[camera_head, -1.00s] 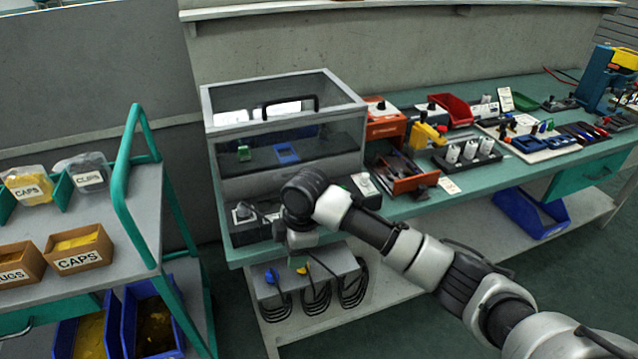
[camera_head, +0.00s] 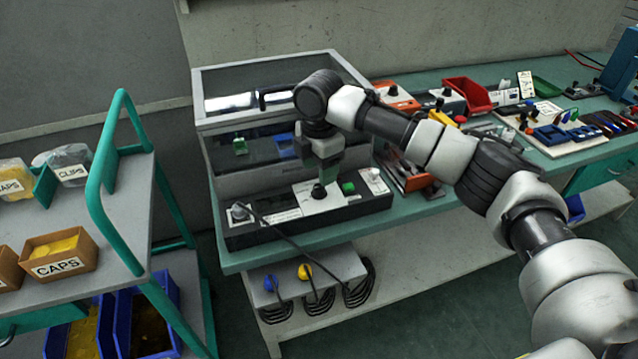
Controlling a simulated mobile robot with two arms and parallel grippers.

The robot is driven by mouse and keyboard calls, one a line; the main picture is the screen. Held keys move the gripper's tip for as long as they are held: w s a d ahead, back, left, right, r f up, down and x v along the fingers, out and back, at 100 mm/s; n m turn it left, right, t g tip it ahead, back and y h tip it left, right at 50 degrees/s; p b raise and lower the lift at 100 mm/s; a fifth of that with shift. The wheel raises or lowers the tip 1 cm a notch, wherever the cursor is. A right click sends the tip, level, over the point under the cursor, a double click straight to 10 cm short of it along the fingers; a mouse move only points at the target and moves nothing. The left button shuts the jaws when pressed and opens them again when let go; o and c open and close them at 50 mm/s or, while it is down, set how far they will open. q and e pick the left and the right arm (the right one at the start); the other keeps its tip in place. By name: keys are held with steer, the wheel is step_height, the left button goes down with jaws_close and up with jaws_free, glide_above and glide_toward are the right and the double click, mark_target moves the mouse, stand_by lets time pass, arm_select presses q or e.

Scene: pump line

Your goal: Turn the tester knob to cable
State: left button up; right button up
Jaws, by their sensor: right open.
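The tester (camera_head: 285,228) is a long black box with a white top panel at the front of the bench, before the clear-sided case. A small dark knob (camera_head: 318,191) stands on its panel, left of a green button (camera_head: 348,187). I cannot read which mark the knob points to. My right gripper (camera_head: 325,180) points down just over the knob, with its jaws open. The wrist hides part of the gripper, and I cannot tell whether the fingers touch the knob. A grey plug (camera_head: 240,211) with a cable sits at the tester's left end. My left gripper is not in view.
The clear-sided case (camera_head: 262,80) with a dark handle stands close behind the tester. A grey box (camera_head: 338,266) with blue and yellow plugs and coiled cables hangs below the bench edge. A cart (camera_head: 100,235) with bins stands at the left.

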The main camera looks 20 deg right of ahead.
mark_target(319, 190)
step_height(319, 190, down, 4)
steer(key=shift+f, duration=0.65)
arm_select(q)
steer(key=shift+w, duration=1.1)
arm_select(e)
steer(key=c, duration=0.9)
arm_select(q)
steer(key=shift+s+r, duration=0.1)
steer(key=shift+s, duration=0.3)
arm_select(e)
steer(key=shift+r, duration=0.1)
